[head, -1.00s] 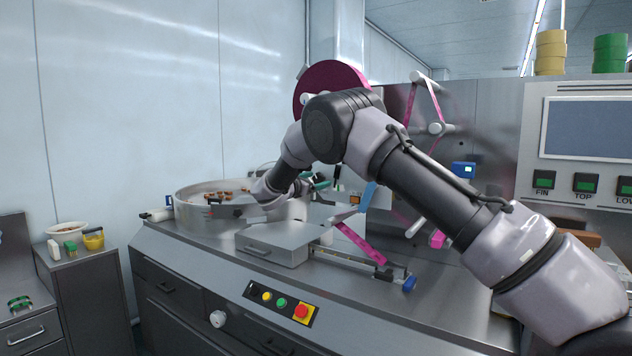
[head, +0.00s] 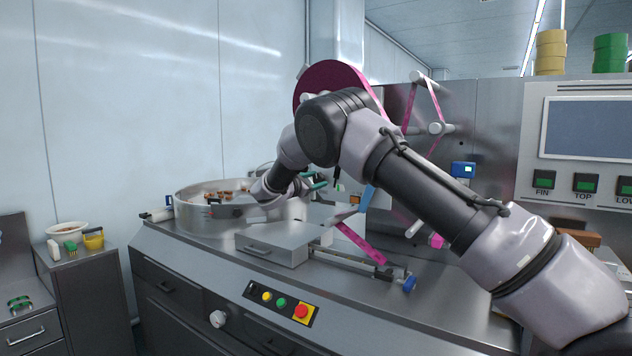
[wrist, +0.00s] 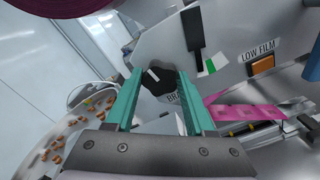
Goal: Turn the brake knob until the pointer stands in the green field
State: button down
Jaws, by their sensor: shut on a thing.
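The black brake knob (wrist: 158,82), with a white mark on its face, sits between the teal fingers of my gripper (wrist: 159,76) in the wrist view. The gripper is shut on it. The label below the knob is partly hidden by a finger. Right above it, a dark bar (wrist: 191,36), which looks like the pointer, hangs over a small white-and-green field (wrist: 210,65). The green part lies at the field's right, and the bar's lower end appears left of it. In the head view, my gripper (head: 317,184) is mostly hidden behind my arm's wrist.
A round steel bowl (head: 188,208) with brown pieces stands left of my wrist. A pink film strip (wrist: 245,112) runs right of the knob, below an orange LOW FILM button (wrist: 262,65). A large magenta reel (head: 322,78) stands behind my arm.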

jog(key=m, duration=0.5)
jog(key=shift+m, duration=0.3)
jog(key=m, duration=0.5)
jog(key=shift+f, duration=0.1)
dwell(0.3)
jog(key=shift+c, duration=1.3)
grip_release()
jog(key=v, duration=1.1)
